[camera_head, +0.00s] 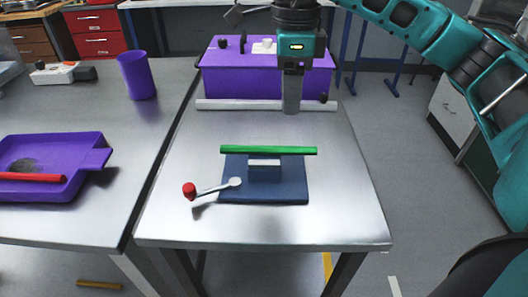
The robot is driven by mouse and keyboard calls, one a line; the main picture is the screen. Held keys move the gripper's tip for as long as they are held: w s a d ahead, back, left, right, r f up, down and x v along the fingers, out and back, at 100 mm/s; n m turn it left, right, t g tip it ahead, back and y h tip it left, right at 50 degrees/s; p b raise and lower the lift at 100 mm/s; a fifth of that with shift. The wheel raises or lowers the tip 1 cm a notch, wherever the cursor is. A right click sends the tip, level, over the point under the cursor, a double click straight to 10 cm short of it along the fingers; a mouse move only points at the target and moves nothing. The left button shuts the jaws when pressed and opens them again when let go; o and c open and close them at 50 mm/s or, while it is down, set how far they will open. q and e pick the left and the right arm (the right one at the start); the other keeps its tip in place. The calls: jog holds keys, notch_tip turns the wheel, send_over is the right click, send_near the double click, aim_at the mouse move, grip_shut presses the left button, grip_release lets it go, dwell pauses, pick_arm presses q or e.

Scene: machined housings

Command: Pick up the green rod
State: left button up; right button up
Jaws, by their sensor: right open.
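The green rod (268,150) lies level, left to right, at the back edge of a dark blue plate (290,185) on the metal table. A small grey-topped block (264,163) stands on the plate just in front of the rod. I cannot tell what the rod rests on. My right gripper (292,108) points down above and behind the rod, in front of the purple box. It is open, empty and apart from the rod; its fingers overlap in this view. My left gripper is not in view.
A purple box (250,82) stands at the table's back, with a pale bar (230,104) before it. A red-knobbed lever (190,190) sits left of the plate. The left table holds a purple tray (85,150) with a red rod (30,177) and a purple cup (137,75).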

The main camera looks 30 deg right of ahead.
send_over(290, 147)
jog(key=f, duration=0.5)
jog(key=shift+w+a+f, duration=0.2)
jog(key=shift+s+d+f+b, duration=0.15)
jog(key=shift+f+b, duration=0.15)
jog(key=shift+f, duration=1.1)
jog(key=shift+s+d+f+b, duration=0.1)
jog(key=shift+f+b, duration=0.15)
jog(key=shift+f, duration=1.1)
grip_shut()
